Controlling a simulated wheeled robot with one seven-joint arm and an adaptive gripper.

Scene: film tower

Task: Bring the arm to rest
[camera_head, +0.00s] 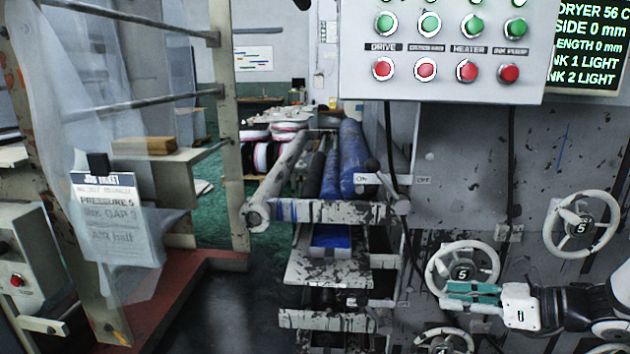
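My gripper (472,294) is at the lower right, with teal fingers pointing left and a white body joined to my dark arm. It shows in front of a white handwheel marked 5 (461,271) and covers its lower part. I cannot tell whether the fingers touch the wheel. The fingers are seen side-on, and whether they are open or shut is unclear. I see no object clearly held between them.
A control panel (440,55) with green and red buttons hangs above. Another handwheel (582,224) is at the right. A lever (384,182) stands beside ink-stained rollers (354,160). A frame with clear film and a job ticket (117,218) is at the left. Dark floor (232,312) lies between.

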